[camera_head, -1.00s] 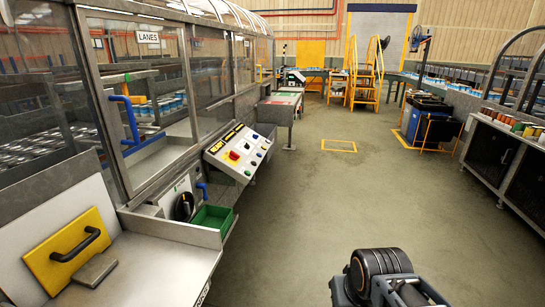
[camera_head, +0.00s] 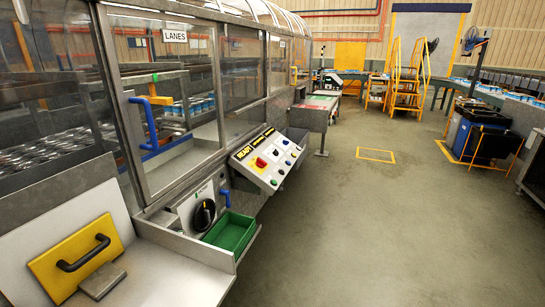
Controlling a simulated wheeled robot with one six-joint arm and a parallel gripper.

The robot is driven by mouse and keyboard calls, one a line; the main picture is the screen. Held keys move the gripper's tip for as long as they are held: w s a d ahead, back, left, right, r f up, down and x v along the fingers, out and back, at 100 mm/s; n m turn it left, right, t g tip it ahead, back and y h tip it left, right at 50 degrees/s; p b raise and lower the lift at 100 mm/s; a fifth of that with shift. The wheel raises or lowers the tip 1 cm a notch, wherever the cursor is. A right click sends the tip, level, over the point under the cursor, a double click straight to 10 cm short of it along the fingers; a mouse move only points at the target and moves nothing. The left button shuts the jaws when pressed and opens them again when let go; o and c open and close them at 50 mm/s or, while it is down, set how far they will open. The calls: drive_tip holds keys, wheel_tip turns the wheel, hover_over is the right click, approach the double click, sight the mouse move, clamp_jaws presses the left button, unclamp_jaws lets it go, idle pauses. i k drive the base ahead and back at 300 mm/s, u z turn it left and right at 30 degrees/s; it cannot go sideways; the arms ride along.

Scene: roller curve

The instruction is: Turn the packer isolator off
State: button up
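A black rotary knob (camera_head: 205,213) sits on a light grey plate (camera_head: 186,205) on the front of the machine, below the glazed guard. It looks like the isolator switch; its label is too small to read. A blue handle (camera_head: 225,197) stands just right of it. A sloped control panel (camera_head: 268,158) marked READY, with a red button (camera_head: 261,162) on yellow and several other buttons, is above and to the right. My gripper is not in view.
A green tray (camera_head: 231,232) sits close below the knob. A metal bench with a yellow plate and black handle (camera_head: 84,256) is at the near left. The guard door has a blue handle (camera_head: 148,124). Open floor (camera_head: 370,230) lies to the right.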

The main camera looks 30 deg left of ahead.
sight(261, 162)
drive_tip(key=u, duration=0.2)
drive_tip(key=i, duration=1.85)
drive_tip(key=u, duration=1.25)
drive_tip(key=i, duration=1.1)
drive_tip(key=u, duration=1.2)
drive_tip(key=i, duration=0.25)
drive_tip(key=u, duration=0.2)
